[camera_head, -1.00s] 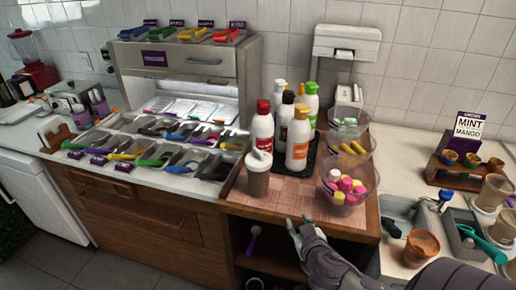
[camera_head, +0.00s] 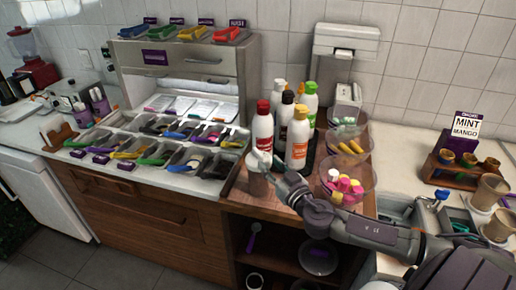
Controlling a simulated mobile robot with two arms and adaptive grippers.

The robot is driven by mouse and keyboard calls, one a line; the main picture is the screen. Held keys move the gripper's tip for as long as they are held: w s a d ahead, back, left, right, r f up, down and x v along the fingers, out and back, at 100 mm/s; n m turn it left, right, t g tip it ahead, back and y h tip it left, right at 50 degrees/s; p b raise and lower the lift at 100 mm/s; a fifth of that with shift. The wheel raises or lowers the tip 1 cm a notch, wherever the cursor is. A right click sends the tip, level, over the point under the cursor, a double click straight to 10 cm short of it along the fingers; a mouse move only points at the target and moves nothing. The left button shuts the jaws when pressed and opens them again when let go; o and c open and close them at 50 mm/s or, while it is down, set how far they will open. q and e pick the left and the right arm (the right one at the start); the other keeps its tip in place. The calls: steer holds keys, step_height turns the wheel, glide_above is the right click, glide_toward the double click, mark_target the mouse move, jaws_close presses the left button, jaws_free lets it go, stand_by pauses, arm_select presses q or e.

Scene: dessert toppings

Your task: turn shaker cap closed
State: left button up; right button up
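My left gripper is not in view.
Several sauce bottles (camera_head: 299,140) stand close behind the shaker. Clear bowls of colourful pieces (camera_head: 343,187) are stacked to the right, behind my forearm. Topping bins (camera_head: 160,140) with scoops fill the left counter. Open shelves lie below.

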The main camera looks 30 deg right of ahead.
mark_target(260, 153)
steer(key=w, duration=0.2)
steer(key=w+p, duration=0.1)
steer(key=w, duration=0.1)
steer(key=w+p, duration=0.1)
steer(key=w, duration=0.1)
steer(key=shift+w+d+r, duration=0.1)
steer(key=shift+w+d, duration=0.1)
steer(key=shift+d, duration=0.05)
steer(key=shift+w, duration=0.6)
steer(key=shift+c, duration=0.3)
jaws_close()
